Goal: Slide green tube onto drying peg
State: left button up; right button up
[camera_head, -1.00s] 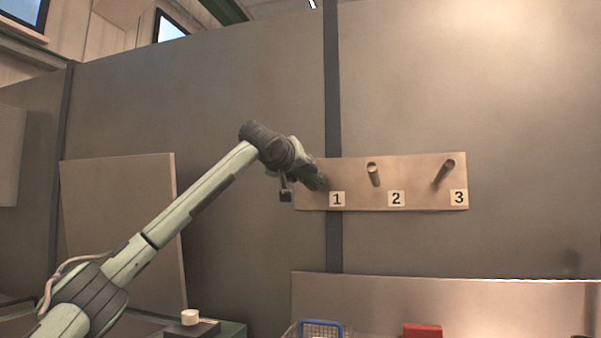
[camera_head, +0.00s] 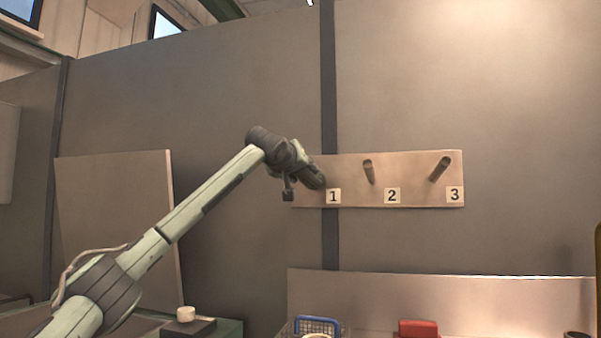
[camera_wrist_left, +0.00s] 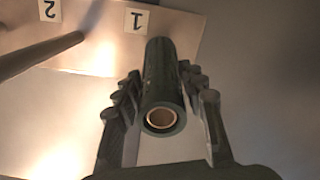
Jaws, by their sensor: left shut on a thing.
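A wooden board carries pegs above labels 1, 2 and 3. My left gripper (camera_head: 316,180) is at the board's left end, beside label 1, and hides the peg there. In the left wrist view it (camera_wrist_left: 163,105) is shut on the dark green tube (camera_wrist_left: 160,75), a finger on each side. The tube's open end faces the camera and its far end points at the board by label 1. A tan round surface shows inside the tube; I cannot tell whether it is a peg end. The peg above label 2 (camera_head: 369,172) is bare. My right gripper is not in view.
The peg above label 3 (camera_head: 440,169) is bare and juts out. Below stand a blue wire basket (camera_head: 317,325), a red block (camera_head: 418,328) and a white cylinder (camera_head: 186,314) on a dark base. The space in front of the wall panels looks clear.

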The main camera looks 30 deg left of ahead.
pick_arm(q)
jog(key=shift+w, duration=0.3)
jog(key=shift+w+a, duration=0.1)
jog(key=shift+w+f, duration=0.1)
jog(key=shift+w, duration=0.15)
jog(key=o, duration=1.3)
jog(key=shift+o, duration=0.2)
jog(key=v, duration=1.2)
jog(key=shift+a, duration=0.1)
